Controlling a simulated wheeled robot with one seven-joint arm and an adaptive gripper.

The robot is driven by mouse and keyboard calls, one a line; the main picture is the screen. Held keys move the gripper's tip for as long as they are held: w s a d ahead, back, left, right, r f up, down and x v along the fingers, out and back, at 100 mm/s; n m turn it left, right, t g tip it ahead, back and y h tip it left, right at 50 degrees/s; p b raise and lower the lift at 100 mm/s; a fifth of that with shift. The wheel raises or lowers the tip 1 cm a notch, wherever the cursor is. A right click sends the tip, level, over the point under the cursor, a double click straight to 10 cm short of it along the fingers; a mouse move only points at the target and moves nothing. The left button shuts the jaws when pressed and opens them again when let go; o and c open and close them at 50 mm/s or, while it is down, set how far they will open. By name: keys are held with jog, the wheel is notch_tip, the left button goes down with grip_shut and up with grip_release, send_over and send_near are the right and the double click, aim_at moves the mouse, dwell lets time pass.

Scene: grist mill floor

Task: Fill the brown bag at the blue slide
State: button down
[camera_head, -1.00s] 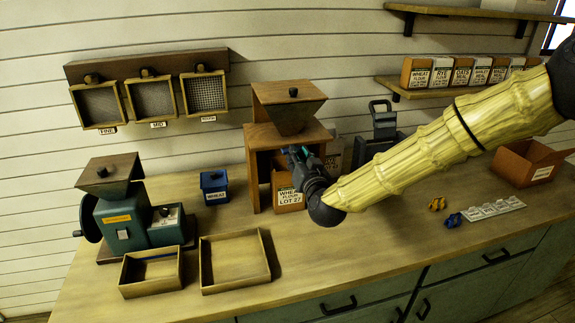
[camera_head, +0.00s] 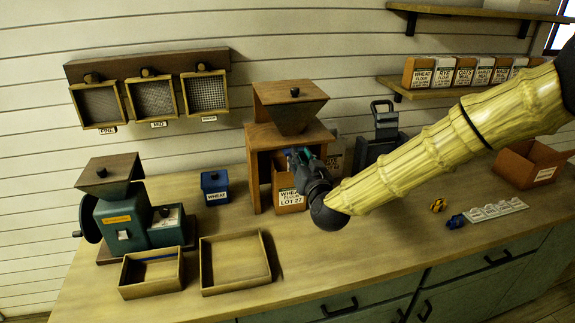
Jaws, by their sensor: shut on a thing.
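The brown bag (camera_head: 285,200), labelled "WHEAT FLOUR LOT 27", stands upright on the bench under the wooden hopper stand (camera_head: 258,176). My gripper partly covers its right side, and I cannot see into it. The dark hopper (camera_head: 295,117) sits on top of the stand. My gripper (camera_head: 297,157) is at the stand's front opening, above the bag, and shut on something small. A little blue shows at its fingertips, fitting the blue slide (camera_head: 289,151), but the fingers hide most of it.
A teal mill (camera_head: 122,220) and two open wooden trays (camera_head: 151,282) (camera_head: 236,289) stand at left. A blue wheat box (camera_head: 214,187) is left of the stand. Clips (camera_head: 455,221) (camera_head: 438,205), a white label strip (camera_head: 493,211) and an open carton (camera_head: 528,167) lie at right. The front middle bench is clear.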

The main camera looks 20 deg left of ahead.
jog(key=shift+s+d+r, duration=0.1)
jog(key=shift+s+d, duration=0.15)
jog(key=shift+s, duration=0.05)
jog(key=shift+s+d, duration=0.1)
jog(key=shift+s, duration=0.1)
dwell(1.3)
